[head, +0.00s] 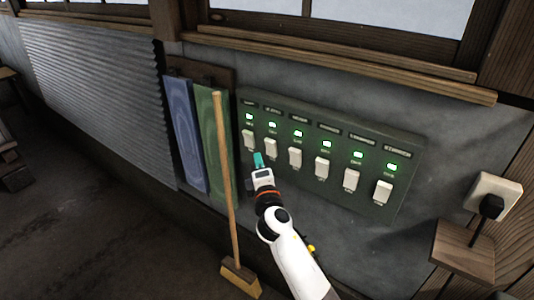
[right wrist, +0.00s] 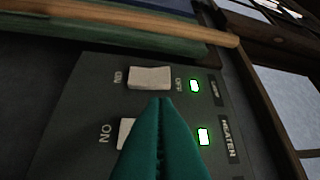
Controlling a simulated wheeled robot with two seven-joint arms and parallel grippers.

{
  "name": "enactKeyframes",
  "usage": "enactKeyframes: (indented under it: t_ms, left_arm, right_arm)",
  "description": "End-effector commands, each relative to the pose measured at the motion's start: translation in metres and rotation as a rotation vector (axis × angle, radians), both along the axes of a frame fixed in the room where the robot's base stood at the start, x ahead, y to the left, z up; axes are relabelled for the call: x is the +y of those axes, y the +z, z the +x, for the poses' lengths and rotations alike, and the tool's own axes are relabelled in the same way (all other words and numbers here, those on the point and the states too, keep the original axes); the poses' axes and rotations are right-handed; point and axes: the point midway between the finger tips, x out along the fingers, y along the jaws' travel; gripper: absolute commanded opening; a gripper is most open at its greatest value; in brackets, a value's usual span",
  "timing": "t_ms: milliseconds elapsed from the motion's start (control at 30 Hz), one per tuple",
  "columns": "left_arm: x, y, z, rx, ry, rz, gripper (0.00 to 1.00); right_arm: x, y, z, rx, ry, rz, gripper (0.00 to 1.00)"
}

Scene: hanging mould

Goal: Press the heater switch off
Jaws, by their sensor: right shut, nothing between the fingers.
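A dark green switch panel (head: 318,110) on the wall carries a row of white rocker switches, each with a lit green lamp above it. The heater switch (head: 270,148) is second from the left. In the right wrist view the label reads HEATER, its lamp (right wrist: 204,137) is lit green, and the switch (right wrist: 124,133) is partly hidden by my fingers. My right gripper (head: 258,160) is shut and empty, its teal fingertips (right wrist: 165,103) in front of the panel near the heater switch and its left neighbour (right wrist: 149,77). Contact cannot be told. My left gripper is out of view.
A broom (head: 227,170) leans upright just left of the panel, beside blue (head: 185,130) and green (head: 212,135) boards. A socket with a black plug (head: 490,207) is at the right, above a wooden block (head: 463,255). A wooden window ledge (head: 330,62) runs above the panel.

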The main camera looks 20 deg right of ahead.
Motion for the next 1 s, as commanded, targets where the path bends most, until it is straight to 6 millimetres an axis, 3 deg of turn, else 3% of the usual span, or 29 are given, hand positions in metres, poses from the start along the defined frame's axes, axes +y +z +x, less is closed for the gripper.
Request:
enactKeyframes:
  t_ms: [100, 300, 700, 933, 1000]
  left_arm:
    - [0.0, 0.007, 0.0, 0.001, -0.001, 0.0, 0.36]
    - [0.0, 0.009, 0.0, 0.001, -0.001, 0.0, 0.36]
    - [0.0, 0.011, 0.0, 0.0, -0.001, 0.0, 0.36]
    - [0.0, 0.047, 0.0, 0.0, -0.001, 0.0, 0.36]
    - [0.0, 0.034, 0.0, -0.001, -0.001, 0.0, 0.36]
  right_arm:
    - [-0.017, 0.005, 0.01, 0.002, -0.004, -0.003, 0.0]
    - [-0.028, 0.007, 0.018, 0.001, -0.002, -0.002, 0.0]
    - [-0.029, 0.008, 0.019, 0.003, -0.002, 0.001, 0.0]
    - [-0.034, 0.02, 0.023, 0.055, -0.002, 0.065, 0.0]
    - [-0.034, 0.01, 0.023, 0.051, -0.001, 0.061, 0.0]
